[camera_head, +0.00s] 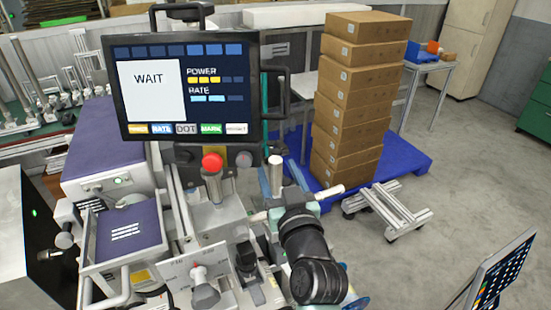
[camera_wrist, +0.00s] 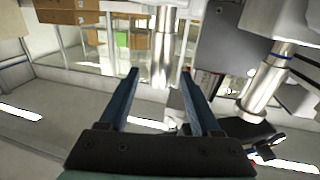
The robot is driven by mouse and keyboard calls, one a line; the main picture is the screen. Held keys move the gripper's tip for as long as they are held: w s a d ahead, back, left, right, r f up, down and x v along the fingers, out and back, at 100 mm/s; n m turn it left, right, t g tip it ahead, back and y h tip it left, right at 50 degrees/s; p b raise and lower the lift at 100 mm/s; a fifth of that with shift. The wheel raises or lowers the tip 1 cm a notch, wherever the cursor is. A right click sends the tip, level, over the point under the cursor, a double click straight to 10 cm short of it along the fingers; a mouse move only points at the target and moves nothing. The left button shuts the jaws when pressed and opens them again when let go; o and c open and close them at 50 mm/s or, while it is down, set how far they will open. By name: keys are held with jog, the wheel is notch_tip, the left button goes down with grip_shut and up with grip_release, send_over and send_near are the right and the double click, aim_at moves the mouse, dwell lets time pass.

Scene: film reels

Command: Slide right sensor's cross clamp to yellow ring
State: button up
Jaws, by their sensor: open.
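In the wrist view, my gripper (camera_wrist: 158,74) is open, with its two blue fingers apart. A silver vertical post (camera_wrist: 163,55) shows beyond and between the fingertips; I cannot tell how far off it is, and nothing is visibly gripped. A second silver post (camera_wrist: 265,88) with a blue band stands to the right of the fingers, with dark parts at its lower end. In the head view, my dark arm wrist is at the lower middle, beside the machine's posts and clamps. I cannot make out a yellow ring or tell which part is the right sensor's cross clamp.
A screen reading WAIT (camera_head: 182,88) stands above the machine, with a red knob (camera_head: 212,162) below it. Stacked brown boxes (camera_head: 355,100) stand on a blue pallet (camera_head: 408,160). A low metal frame (camera_head: 387,213) is on the floor. Open floor lies to the right.

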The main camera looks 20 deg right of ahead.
jog(key=shift+w+d, duration=0.2)
jog(key=shift+w, duration=1.1)
grip_shut()
dwell(0.5)
